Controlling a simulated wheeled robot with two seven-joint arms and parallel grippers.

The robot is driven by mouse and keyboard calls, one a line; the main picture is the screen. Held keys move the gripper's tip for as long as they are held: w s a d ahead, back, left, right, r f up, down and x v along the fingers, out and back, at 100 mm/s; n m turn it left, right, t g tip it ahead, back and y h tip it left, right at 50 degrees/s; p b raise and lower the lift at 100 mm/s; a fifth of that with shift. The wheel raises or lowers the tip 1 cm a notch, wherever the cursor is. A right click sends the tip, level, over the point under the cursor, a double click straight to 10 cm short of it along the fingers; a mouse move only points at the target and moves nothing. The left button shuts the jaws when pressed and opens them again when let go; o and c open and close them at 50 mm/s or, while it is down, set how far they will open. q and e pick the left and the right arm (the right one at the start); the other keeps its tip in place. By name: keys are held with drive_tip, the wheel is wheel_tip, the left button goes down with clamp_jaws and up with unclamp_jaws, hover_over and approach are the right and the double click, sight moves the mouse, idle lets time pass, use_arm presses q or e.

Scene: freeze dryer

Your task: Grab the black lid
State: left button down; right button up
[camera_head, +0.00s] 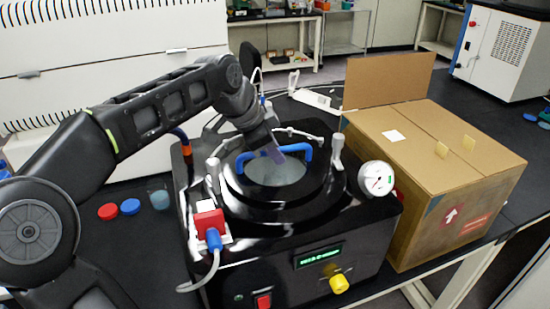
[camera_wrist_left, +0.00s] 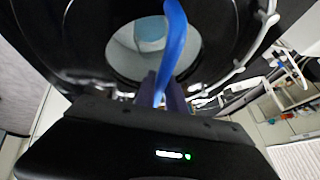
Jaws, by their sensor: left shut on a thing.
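The black lid (camera_head: 300,203) lies on top of the black freeze dryer (camera_head: 240,262). It is a round black ring with a pale, clear-looking middle and a curved blue handle (camera_head: 302,148). My left gripper (camera_head: 273,153) reaches down from the upper left and is shut on the blue handle. In the left wrist view, the handle (camera_wrist_left: 176,40) runs down between the fingers (camera_wrist_left: 163,88), and the black lid (camera_wrist_left: 88,35) is around the pale middle. Whether the lid is lifted at all cannot be told. My right gripper is not in view.
A pressure gauge (camera_head: 376,179) and a red valve with a blue connector (camera_head: 210,225) stick up beside the lid. Red and blue caps (camera_head: 108,211) and a small beaker (camera_head: 158,195) lie left.

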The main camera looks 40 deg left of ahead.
use_arm(q)
wheel_tip(320, 180, up, 10)
idle(0.5)
